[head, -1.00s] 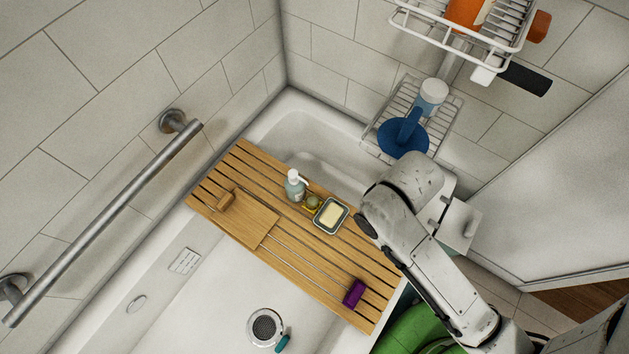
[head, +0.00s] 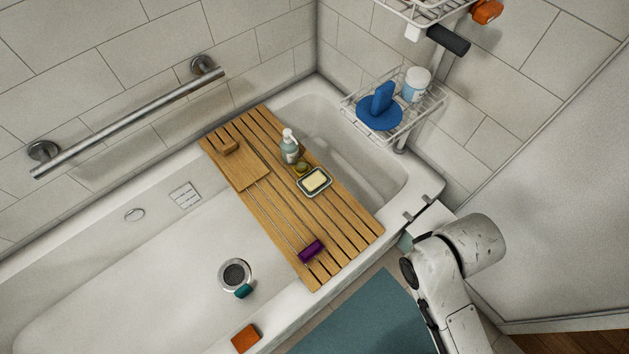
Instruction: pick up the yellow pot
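The yellow pot (head: 302,168) is a small, squat, yellowish jar on the wooden bath tray (head: 345,232). It stands between the pump bottle (head: 289,148) and the soap dish (head: 315,182), very close to both and partly hidden. My gripper (head: 417,207) is at the tub's right corner, well to the right of the pot and apart from it. Its two dark fingertips show spread apart with nothing between them.
A wire shelf (head: 403,132) holds blue items at the back corner. An orange block (head: 245,338) sits on the tub's front rim. A teal mat (head: 365,318) covers the floor.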

